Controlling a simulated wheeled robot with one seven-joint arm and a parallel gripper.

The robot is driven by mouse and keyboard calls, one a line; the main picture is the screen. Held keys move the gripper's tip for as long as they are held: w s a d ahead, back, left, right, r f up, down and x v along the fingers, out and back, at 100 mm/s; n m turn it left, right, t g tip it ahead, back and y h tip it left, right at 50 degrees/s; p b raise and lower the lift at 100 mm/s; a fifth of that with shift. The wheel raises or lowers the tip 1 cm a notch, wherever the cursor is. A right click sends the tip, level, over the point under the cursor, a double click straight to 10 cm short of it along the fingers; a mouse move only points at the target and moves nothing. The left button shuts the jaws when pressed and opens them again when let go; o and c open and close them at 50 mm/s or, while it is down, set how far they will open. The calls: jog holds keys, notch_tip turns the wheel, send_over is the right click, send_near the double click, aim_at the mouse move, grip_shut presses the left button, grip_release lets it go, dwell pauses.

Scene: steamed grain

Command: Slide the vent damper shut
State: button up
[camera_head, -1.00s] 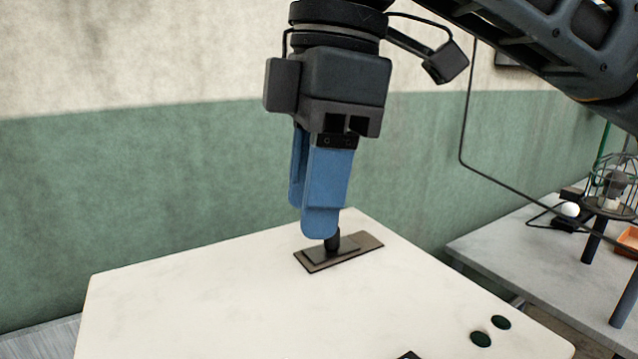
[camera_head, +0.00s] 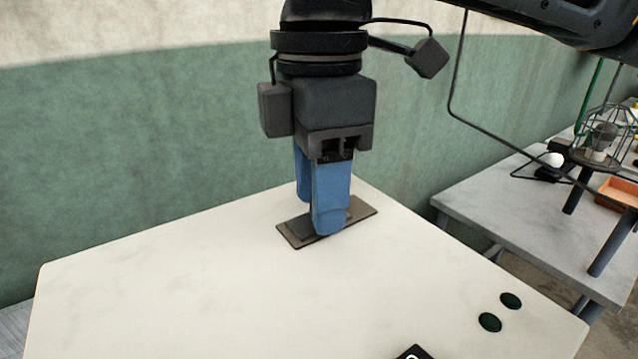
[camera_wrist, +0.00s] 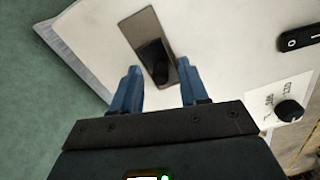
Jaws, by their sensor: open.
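The vent damper is a flat brown plate (camera_head: 362,210) with a darker slider (camera_head: 298,228) on it, lying on the white top of a box or table. My gripper (camera_head: 316,213) points down over the plate, its two blue fingers apart. The near finger hides the slider's knob in the head view. In the wrist view the plate (camera_wrist: 137,27) runs between the open fingers (camera_wrist: 158,66). The dark knob (camera_wrist: 153,52) shows between them, towards the plate's lower part. I cannot tell whether a finger touches it.
The white top (camera_head: 160,275) is clear around the plate. The wrist view shows a black dial (camera_wrist: 289,110) and a black switch (camera_wrist: 300,39). A green wall (camera_head: 130,150) stands close behind. A grey table (camera_head: 500,205) with a caged lamp is at right.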

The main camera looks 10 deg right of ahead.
grip_shut()
dwell(0.4)
dwell(0.4)
